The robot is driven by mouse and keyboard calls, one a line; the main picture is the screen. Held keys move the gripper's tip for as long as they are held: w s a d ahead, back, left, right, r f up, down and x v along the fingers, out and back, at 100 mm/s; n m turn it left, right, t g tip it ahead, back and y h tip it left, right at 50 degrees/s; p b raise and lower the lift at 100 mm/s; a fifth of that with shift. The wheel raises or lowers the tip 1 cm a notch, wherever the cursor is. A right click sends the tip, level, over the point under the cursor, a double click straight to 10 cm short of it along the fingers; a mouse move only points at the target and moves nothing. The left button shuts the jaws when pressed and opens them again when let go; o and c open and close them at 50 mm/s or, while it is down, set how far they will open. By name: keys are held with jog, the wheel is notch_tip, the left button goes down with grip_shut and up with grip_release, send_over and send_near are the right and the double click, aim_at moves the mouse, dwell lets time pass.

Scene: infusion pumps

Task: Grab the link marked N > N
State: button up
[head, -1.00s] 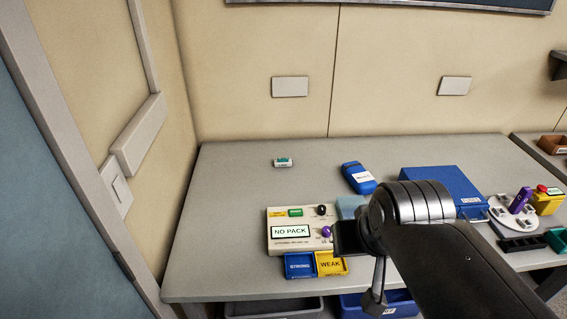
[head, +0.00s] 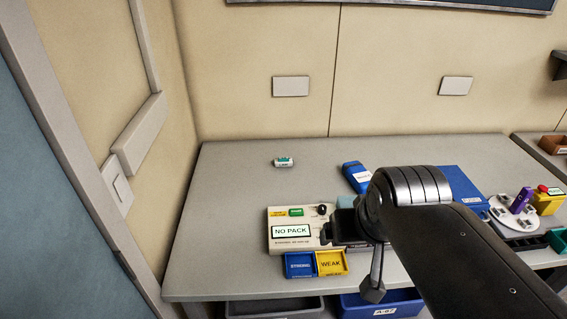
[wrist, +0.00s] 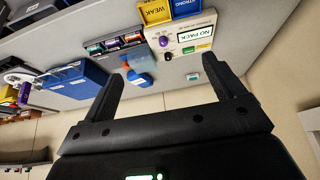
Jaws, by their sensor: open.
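I cannot read the marking N > N on anything in view. Several small coloured blocks (wrist: 115,43) stand in a row in a holder in the wrist view; their labels are too small to read, and my arm hides them in the head view. A small white and green piece (head: 284,162) lies alone at the back left of the table, also in the wrist view (wrist: 194,77); its marking is unreadable. My gripper (head: 327,232) is over the right side of the NO PACK unit (head: 291,244). In the wrist view its fingers (wrist: 165,82) are wide apart with nothing between them.
STRONG (head: 299,265) and WEAK (head: 331,262) trays sit at the front of the unit. A blue handheld device (head: 356,176) and a blue case (head: 463,188) lie behind my arm. A white round stand (head: 510,217) is at right. The table's back left is mostly clear.

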jog(key=w+a+r, duration=0.1)
jog(key=w+r, duration=0.3)
jog(key=w, duration=1)
jog(key=g, duration=0.1)
send_over(284, 159)
jog(key=s, duration=0.4)
notch_tip(284, 159, down, 17)
jog(key=x, duration=1.1)
jog(key=shift+s+f, duration=0.1)
jog(key=shift+f, duration=0.15)
jog(key=c, duration=1.1)
